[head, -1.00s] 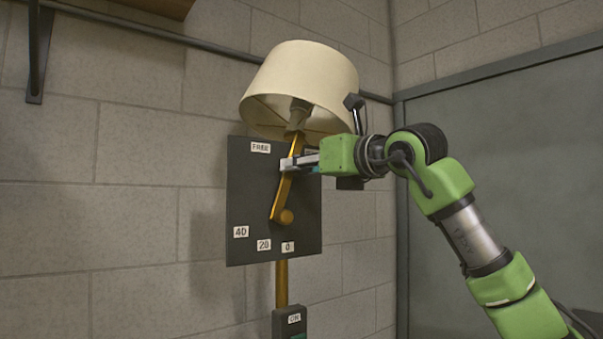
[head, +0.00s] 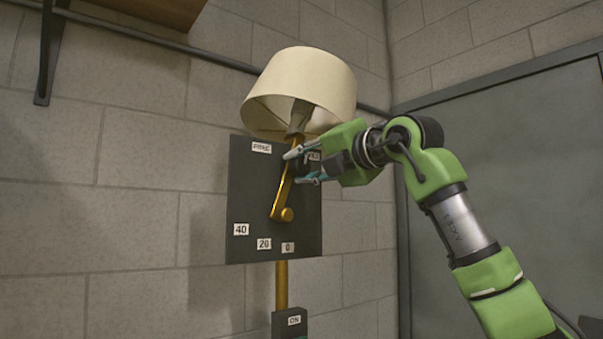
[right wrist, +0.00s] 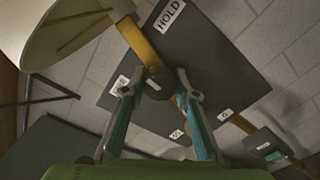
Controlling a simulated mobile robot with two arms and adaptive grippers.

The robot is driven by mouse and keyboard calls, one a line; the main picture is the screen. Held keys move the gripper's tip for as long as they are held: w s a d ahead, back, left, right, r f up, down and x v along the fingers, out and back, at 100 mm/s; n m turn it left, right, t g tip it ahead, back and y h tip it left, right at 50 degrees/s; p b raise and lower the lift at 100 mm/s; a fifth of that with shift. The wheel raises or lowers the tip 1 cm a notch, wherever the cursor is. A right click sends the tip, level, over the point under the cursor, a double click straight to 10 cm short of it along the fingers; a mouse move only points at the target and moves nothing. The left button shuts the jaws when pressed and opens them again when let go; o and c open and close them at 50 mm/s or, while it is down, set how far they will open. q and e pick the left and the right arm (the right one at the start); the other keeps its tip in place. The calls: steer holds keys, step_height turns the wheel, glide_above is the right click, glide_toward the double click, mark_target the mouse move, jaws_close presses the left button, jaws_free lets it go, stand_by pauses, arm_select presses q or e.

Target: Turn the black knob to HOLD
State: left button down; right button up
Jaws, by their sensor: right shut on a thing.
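The black knob (right wrist: 159,76), with a white mark, sits between my right fingertips in the right wrist view. My right gripper (head: 297,167) is shut on it, with its fingers one above the other in the head view. It also shows in the right wrist view (right wrist: 156,88). The HOLD label (right wrist: 170,15) is at the top of the dark panel (right wrist: 235,75); in the head view the HOLD label (head: 314,156) is close beside the fingers. The FREE label (head: 261,147) is left of them. I cannot tell which label the mark points to. My left gripper is not in view.
A brass lamp arm (head: 284,190) crosses the panel close to the fingers. The cream lampshade (head: 305,85) hangs just above my gripper. Labels 40 (head: 241,229), 20 (head: 264,244) and 0 (head: 288,247) are lower down. A switch box (head: 289,323) marked ON is below.

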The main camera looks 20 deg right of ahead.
steer(key=m+b, duration=0.2)
steer(key=m, duration=0.3)
steer(key=shift+m, duration=0.3)
steer(key=shift+m+b, duration=0.8)
steer(key=shift+m, duration=1.4)
steer(key=o, duration=1.1)
steer(key=shift+d, duration=0.1)
steer(key=v, duration=1.2)
